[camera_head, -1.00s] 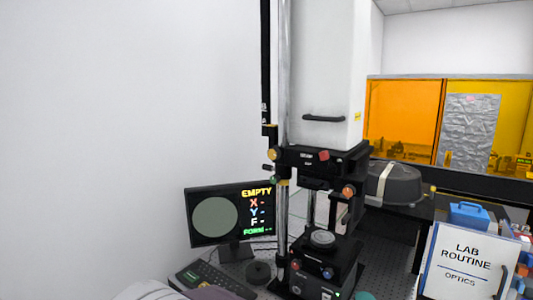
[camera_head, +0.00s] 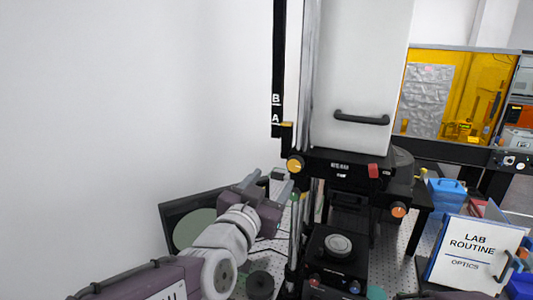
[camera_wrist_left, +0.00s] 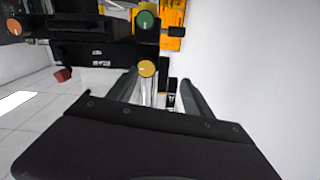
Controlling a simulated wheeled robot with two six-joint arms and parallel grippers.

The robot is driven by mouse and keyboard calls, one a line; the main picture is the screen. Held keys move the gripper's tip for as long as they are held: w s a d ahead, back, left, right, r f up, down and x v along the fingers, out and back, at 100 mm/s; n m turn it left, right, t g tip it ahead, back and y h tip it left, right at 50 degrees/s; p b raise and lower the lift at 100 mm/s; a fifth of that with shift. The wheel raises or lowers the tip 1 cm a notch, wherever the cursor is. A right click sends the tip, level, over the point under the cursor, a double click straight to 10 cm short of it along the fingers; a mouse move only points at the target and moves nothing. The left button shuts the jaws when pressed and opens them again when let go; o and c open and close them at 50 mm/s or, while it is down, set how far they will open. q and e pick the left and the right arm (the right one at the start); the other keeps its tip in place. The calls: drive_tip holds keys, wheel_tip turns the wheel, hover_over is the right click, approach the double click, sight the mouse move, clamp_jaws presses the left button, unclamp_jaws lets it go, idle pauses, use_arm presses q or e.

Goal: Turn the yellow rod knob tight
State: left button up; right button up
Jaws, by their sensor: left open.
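The yellow rod knob (camera_head: 295,165) is a round knob on the left side of the interferometer's black carriage (camera_head: 345,172), by the vertical rod. My left gripper (camera_head: 283,181) is open and empty, just below and left of the knob in the head view. In the left wrist view, the yellow knob (camera_wrist_left: 147,68) shows beyond the open fingers (camera_wrist_left: 158,78), between their tips and nearer the left one. I see no contact. A green knob (camera_wrist_left: 147,19) appears above it there; it also shows below the yellow knob in the head view (camera_head: 294,196). My right gripper is out of view.
A monitor (camera_head: 180,218) stands behind my left arm. The left wall side is clear.

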sight(294, 167)
use_arm(q)
drive_tip(key=s+d+r, duration=0.1)
drive_tip(key=d, duration=0.3)
drive_tip(key=w+p, duration=0.1)
drive_tip(key=w, duration=0.3)
drive_tip(key=w+p, duration=0.1)
drive_tip(key=w, duration=0.1)
drive_tip(key=shift+a+f+p, duration=0.1)
drive_tip(key=shift+a+p, duration=0.2)
drive_tip(key=shift+a, duration=0.05)
drive_tip(key=shift+w+d+p, duration=0.25)
drive_tip(key=shift+w+d, duration=0.1)
drive_tip(key=shift+w, duration=0.2)
drive_tip(key=shift+w+d+p, duration=0.25)
drive_tip(key=shift+w+d, duration=0.05)
drive_tip(key=shift+w, duration=0.2)
drive_tip(key=shift+w+d+f, duration=0.1)
drive_tip(key=shift+d, duration=0.4)
drive_tip(key=shift+a, duration=0.2)
drive_tip(key=shift+w+a, duration=0.1)
drive_tip(key=shift+a, duration=0.05)
drive_tip(key=c, duration=0.9)
clamp_jaws()
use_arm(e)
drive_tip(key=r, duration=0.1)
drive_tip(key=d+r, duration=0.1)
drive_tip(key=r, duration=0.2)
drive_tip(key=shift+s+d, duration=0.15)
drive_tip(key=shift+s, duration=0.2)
